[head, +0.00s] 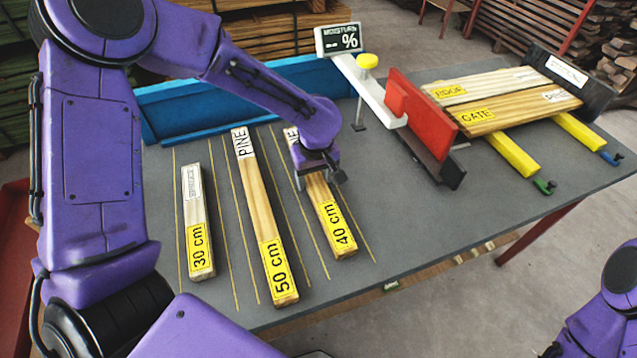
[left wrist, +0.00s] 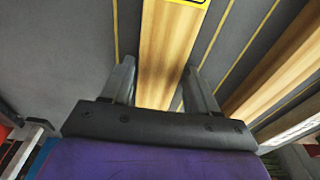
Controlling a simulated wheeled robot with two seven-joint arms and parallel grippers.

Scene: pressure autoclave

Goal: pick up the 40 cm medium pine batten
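The 40 cm pine batten (head: 325,197) lies flat on the grey table as the rightmost of three battens, with a yellow "40 cm" label at its near end. My left gripper (head: 322,182) is over its far half and hides part of its PINE label. In the left wrist view the batten (left wrist: 165,55) runs between the two fingers (left wrist: 158,72) of the left gripper. The fingers are apart, with a gap between the left finger and the wood. Whether the right finger touches it I cannot tell. My right gripper is out of view.
The 50 cm pine batten (head: 260,205) and the 30 cm batten (head: 196,215) lie to the left, between thin yellow lines. A red block fixture (head: 420,115) and a moisture display (head: 338,39) stand to the right. A blue rail (head: 200,105) runs behind.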

